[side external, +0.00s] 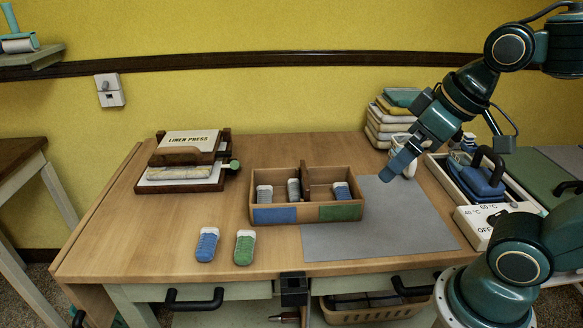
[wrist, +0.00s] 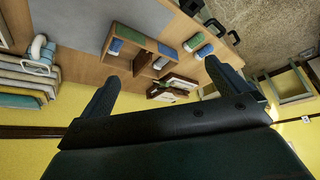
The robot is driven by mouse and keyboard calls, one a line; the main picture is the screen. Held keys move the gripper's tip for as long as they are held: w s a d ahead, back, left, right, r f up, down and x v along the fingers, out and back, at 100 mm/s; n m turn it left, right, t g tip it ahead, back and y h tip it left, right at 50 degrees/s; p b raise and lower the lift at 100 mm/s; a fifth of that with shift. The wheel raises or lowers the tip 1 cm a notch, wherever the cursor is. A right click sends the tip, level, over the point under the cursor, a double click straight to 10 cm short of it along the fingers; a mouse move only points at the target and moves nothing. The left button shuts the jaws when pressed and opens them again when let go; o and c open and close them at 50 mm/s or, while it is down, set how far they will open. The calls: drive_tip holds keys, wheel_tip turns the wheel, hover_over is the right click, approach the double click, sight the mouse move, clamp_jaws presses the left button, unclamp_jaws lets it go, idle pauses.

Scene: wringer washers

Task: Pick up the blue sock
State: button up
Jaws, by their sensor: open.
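A blue sock (side external: 207,244) with a pale cuff lies on the table near its front edge, in the side view. A green sock (side external: 244,247) lies just right of it. A wooden box (side external: 307,224) with a blue and a green label stands behind them. My gripper (side external: 397,165) is open and empty, above the grey mat, right of the box and well away from the loose socks. Its spread fingers (wrist: 163,72) show in the wrist view.
A linen press (side external: 185,162) stands at the back left. Folded cloths (side external: 388,122) are stacked at the back right, near a tray with a blue iron (side external: 484,177) and a white control box (side external: 487,221).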

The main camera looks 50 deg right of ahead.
drive_tip(key=w+a+n, duration=0.2)
drive_tip(key=w+a, duration=0.1)
drive_tip(key=w, duration=0.6)
drive_tip(key=n+g+y, duration=0.2)
drive_tip(key=n+y, duration=0.1)
drive_tip(key=n, duration=0.3)
hover_over(206, 239)
drive_tip(key=s+d, duration=0.3)
drive_tip(key=s, duration=0.1)
wheel_tip(206, 239, down, 17)
drive_tip(key=shift+d, duration=0.15)
drive_tip(key=shift+w, duration=0.1)
drive_tip(key=shift+x, duration=4.2)
drive_tip(key=shift+f, duration=0.15)
drive_tip(key=shift+x, duration=2.45)
drive_tip(key=shift+d+f, duration=0.1)
